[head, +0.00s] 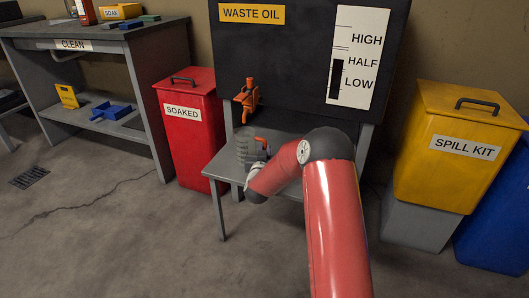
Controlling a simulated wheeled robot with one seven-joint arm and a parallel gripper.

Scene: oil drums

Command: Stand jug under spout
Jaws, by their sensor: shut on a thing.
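A dark waste oil tank (290,50) stands at the back with an orange spout (248,98) on its front left. A grey stand (222,165) sits below the spout. My gripper (254,158) is at the stand, below and slightly right of the spout, partly hidden by my forearm. It is shut on a small grey, ribbed thing that looks like the jug (246,150), with a bit of orange at its top. The jug looks upright. I cannot tell whether its base touches the stand.
A red SOAKED bin (190,140) stands close left of the stand. A yellow SPILL KIT bin (450,165) on a grey block and a blue bin (498,235) are at the right. A grey CLEAN bench (150,105) is at the left. The floor in front is clear, with a drain grate (30,177).

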